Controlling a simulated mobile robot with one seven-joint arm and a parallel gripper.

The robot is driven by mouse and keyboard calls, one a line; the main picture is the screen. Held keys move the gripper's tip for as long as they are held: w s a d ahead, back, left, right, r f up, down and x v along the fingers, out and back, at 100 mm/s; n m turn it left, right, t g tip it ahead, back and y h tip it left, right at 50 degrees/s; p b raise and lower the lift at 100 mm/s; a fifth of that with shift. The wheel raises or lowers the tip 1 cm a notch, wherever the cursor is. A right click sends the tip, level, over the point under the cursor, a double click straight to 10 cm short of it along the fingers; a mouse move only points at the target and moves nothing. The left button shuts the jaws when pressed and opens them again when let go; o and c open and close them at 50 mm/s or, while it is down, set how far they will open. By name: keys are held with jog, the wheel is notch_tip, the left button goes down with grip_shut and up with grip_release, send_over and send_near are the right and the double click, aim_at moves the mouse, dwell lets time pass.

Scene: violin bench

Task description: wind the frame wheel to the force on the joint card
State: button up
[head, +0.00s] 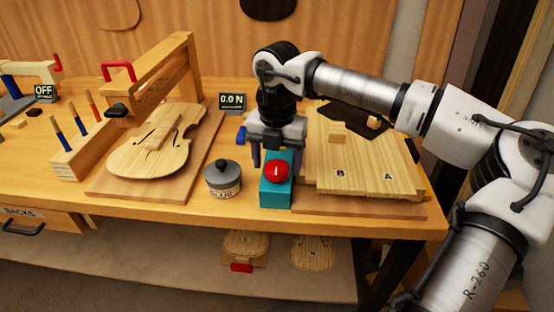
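My gripper (276,155) points down just behind and above a red round knob (276,171) on a teal box (277,194). I cannot tell which of these is the frame wheel. A small display (232,102) reads 0.0 N. I cannot make out a joint card.
A glue pot (222,177) stands left of the teal box. Boards marked A and B (360,182) lie to the right. A rack (80,152) holds several upright tools at left, near an OFF display (44,93). The bench's front edge (330,220) is mostly clear.

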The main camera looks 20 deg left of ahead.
aim_at(277, 165)
notch_tip(277, 165, up, 14)
jog(key=shift+b, duration=0.3)
dwell(0.4)
jog(key=shift+f, duration=0.15)
dwell(1.1)
